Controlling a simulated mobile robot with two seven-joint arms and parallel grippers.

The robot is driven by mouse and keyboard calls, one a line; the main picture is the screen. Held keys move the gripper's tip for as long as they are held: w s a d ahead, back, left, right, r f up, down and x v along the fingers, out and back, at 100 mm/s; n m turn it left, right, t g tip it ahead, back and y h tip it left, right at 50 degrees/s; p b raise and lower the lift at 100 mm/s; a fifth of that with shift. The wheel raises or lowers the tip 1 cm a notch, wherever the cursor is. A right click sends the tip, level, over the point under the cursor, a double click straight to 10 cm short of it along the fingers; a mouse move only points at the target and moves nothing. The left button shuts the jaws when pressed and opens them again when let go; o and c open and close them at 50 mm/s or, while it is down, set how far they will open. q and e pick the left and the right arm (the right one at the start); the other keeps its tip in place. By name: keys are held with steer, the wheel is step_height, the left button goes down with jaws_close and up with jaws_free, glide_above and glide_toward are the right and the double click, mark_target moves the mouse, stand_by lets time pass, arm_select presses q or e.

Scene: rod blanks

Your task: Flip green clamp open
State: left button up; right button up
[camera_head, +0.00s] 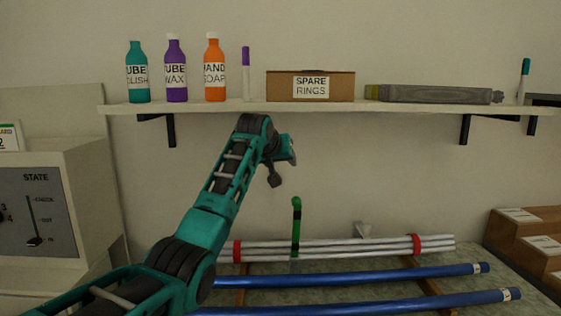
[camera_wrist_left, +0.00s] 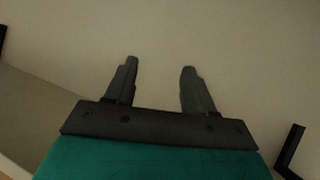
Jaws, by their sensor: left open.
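The green clamp (camera_head: 296,224) stands upright beside the bundle of white rods (camera_head: 340,250) on the bench, its top end curved over. My left gripper (camera_head: 278,178) hangs in the air above the bench, up and to the left of the clamp, just below the shelf. It touches nothing. In the left wrist view its two dark fingers (camera_wrist_left: 157,85) stand apart with only plain wall between them. The clamp does not show in the left wrist view. My right gripper is not in view.
A wall shelf (camera_head: 225,108) holds bottles, a spare rings box (camera_head: 310,85) and a grey tool (camera_head: 435,94). Two blue tubes (camera_head: 360,277) lie in front of the white rods. A grey machine (camera_head: 60,205) stands left, brown boxes (camera_head: 530,235) right.

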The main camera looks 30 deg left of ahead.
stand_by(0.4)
arm_select(q)
steer(key=b+v, duration=0.1)
steer(key=v, duration=1.2)
steer(key=shift+b, duration=0.35)
